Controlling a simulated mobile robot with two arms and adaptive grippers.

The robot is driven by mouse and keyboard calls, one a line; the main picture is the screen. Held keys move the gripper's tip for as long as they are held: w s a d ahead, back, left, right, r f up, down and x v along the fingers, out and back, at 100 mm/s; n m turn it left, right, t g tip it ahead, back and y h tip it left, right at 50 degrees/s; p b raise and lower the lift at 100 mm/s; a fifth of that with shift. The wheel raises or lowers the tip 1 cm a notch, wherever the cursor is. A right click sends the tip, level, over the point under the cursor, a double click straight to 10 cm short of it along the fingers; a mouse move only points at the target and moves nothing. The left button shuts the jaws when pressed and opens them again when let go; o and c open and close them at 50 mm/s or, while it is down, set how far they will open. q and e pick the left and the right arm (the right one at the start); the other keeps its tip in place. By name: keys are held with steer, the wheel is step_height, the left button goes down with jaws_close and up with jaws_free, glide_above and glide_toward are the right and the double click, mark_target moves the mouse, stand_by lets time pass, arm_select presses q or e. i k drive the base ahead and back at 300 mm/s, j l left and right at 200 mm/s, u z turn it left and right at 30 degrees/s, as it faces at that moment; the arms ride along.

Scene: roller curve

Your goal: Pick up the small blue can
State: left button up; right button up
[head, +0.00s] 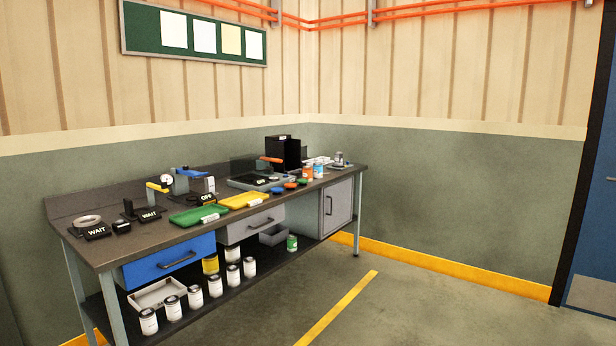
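A small blue can (319,171) stands upright on the far right part of the workbench top (120,240), near the back corner of the room. A small orange can (307,172) stands right beside it on its left. The blue can is small in the picture and its label cannot be read. Neither of my grippers shows in the head view.
Green (195,215) and yellow (245,200) trays, low blue and orange pieces, and black devices crowd the bench top. Several white cans (215,286) stand on the lower shelf. Open floor (400,310) lies right of the bench, before a blue door (595,230).

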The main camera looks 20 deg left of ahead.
mark_target(318, 167)
steer(key=u, duration=0.4)
steer(key=i+u, duration=0.1)
steer(key=i, duration=2.55)
steer(key=i+l, duration=0.1)
steer(key=i, duration=2.5)
steer(key=i+u, duration=0.5)
steer(key=i, duration=0.1)
